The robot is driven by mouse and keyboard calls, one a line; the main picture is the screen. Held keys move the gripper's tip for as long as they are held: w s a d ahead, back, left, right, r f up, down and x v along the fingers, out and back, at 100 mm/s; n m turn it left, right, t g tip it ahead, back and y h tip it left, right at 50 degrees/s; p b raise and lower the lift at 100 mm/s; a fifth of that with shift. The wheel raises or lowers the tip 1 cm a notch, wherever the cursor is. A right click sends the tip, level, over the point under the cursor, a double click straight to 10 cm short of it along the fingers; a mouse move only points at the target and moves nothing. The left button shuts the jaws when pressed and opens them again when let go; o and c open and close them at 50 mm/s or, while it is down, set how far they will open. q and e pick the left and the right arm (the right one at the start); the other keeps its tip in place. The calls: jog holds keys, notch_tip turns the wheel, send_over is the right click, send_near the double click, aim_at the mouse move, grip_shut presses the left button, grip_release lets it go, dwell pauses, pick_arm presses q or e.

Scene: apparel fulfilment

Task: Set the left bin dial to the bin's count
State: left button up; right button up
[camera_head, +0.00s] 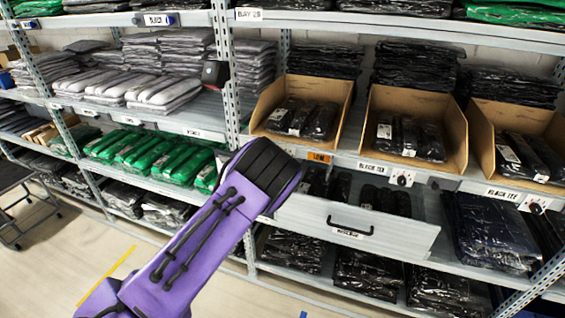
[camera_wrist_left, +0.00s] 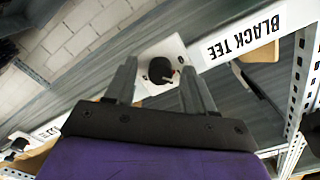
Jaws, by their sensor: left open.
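The left bin (camera_head: 341,91) is an open cardboard box on the shelf, holding what looks like three dark wrapped packs (camera_head: 302,119). Its dial is hidden behind my purple left arm in the head view. In the left wrist view a dial (camera_wrist_left: 160,70), a black round knob with a red mark on a white plate, shows between the fingers. My left gripper (camera_wrist_left: 158,66) is open, its fingers either side of the knob; contact cannot be told. A BLACK TEE label (camera_wrist_left: 243,35) is beside the dial, upside down. My right gripper is not in view.
Middle bin (camera_head: 458,107) and right bin (camera_head: 479,125) stand to the right, with their dials (camera_head: 402,178) and (camera_head: 535,205) on the shelf edge. A grey drawer (camera_head: 350,228) with a black handle sticks out below. Packed shelves (camera_head: 190,125) are left.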

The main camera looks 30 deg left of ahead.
pick_arm(q)
jog(key=b+v, duration=0.2)
jog(key=v, duration=0.8)
jog(key=shift+s, duration=0.2)
jog(key=shift+d, duration=0.15)
